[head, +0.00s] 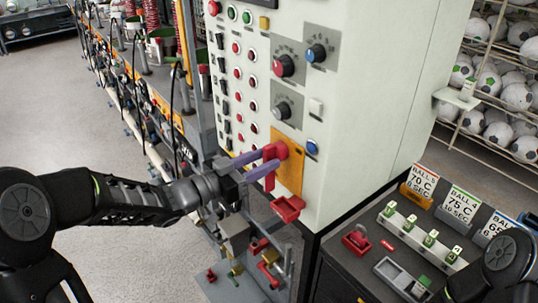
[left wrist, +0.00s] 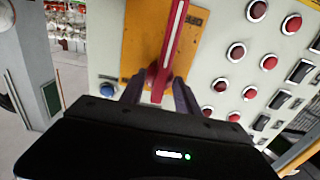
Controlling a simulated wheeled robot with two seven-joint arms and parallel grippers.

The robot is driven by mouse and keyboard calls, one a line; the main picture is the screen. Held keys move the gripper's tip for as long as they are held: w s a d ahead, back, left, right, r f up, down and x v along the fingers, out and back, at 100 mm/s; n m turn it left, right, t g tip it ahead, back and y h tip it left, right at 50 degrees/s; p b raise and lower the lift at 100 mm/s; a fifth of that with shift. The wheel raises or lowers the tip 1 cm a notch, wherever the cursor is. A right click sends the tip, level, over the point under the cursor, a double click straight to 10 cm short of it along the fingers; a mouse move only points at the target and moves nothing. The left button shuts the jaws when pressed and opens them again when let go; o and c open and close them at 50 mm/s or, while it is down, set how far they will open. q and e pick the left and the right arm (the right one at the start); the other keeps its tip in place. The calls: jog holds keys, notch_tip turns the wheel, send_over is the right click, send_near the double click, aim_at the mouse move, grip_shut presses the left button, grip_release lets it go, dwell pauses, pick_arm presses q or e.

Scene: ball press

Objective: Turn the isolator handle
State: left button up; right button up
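The red isolator handle (head: 270,180) sits on a yellow plate (head: 291,172) low on the pale control cabinet, and its lever hangs down in the head view. My left gripper (head: 269,160) is at the handle, with its purple fingers apart. In the left wrist view the red handle (left wrist: 172,45) runs down between the two fingertips of the left gripper (left wrist: 160,88), one on each side. I see no clear grip on it, and contact is hard to judge. My right gripper is out of view; only a dark part of my right arm shows at the lower right.
The cabinet (head: 385,100) carries knobs and rows of red buttons above the handle. A red bracket (head: 287,208) juts out just below the plate. A dark console (head: 360,265) with ball cards stands to the right. Ball racks (head: 505,95) stand behind. Floor is clear at left.

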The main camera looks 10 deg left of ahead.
pick_arm(q)
jog(key=shift+x, duration=1.05)
jog(key=shift+c, duration=0.2)
grip_shut()
jog(key=shift+a, duration=0.1)
dwell(0.3)
